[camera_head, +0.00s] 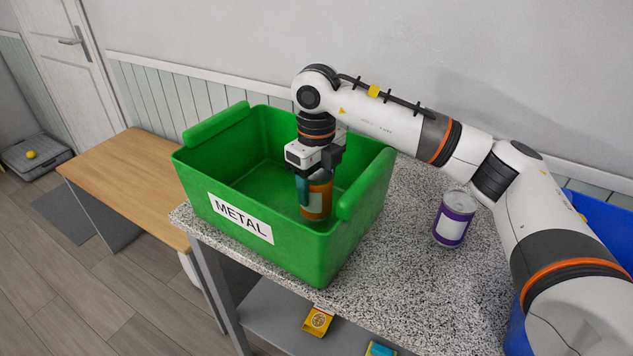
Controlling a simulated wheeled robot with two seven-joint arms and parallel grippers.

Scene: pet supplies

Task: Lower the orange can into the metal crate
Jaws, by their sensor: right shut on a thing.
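The green crate (263,259) with a white METAL label stands on the speckled counter. My right gripper (315,180) points down inside the crate's opening, towards its right side. It is shut on the orange can (317,199), which is upright and below the rim level in the picture. The can's lower end shows against the crate's inside; I cannot tell whether it touches the floor of the crate. The gripper hides part of the can. My left gripper is not in view.
A purple can (454,219) with a white label stands on the speckled counter (385,275) right of the crate. A blue bin (602,221) is at the right edge. A wooden bench (130,180) is at left. Yellow and blue packs lie on the shelf below.

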